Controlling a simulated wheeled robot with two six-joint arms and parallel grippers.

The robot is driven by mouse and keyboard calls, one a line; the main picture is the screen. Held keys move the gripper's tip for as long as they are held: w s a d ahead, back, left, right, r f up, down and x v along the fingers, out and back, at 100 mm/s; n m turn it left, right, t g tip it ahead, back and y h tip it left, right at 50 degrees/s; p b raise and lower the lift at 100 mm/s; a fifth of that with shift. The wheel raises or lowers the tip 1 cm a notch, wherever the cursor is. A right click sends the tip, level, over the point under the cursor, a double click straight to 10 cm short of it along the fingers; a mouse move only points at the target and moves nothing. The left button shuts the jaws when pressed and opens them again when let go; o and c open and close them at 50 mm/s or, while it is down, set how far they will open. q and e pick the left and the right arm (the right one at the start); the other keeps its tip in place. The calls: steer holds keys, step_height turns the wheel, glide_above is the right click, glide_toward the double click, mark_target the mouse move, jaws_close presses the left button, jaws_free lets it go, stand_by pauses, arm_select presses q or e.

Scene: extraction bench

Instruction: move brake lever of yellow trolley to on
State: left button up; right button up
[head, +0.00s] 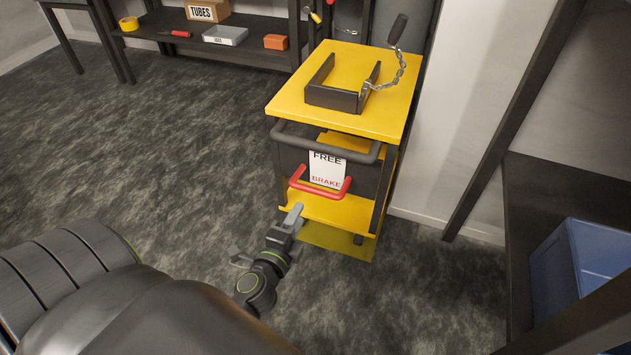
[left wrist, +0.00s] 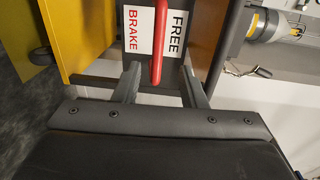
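The yellow trolley (head: 345,100) stands in the middle of the head view. Its red U-shaped brake lever (head: 322,193) sticks out from the front, before a white card (head: 327,168) marked FREE above and BRAKE below. In the head view the lever shows just under the word BRAKE. My left gripper (head: 294,213) is in front of and just below the lever there. In the left wrist view my left gripper (left wrist: 160,78) is open, and the red bar (left wrist: 157,45) shows between its two fingers, without clear contact. My right gripper is out of view.
A dark handle bar (head: 325,143) crosses the trolley front above the lever. A blue bin (head: 580,270) sits on the bench at right. The floor left of the trolley is clear.

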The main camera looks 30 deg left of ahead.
mark_target(311, 191)
arm_select(q)
steer(key=x, duration=1.2)
steer(key=shift+w+a+f, duration=0.1)
steer(key=shift+w+a, duration=0.1)
jaws_close()
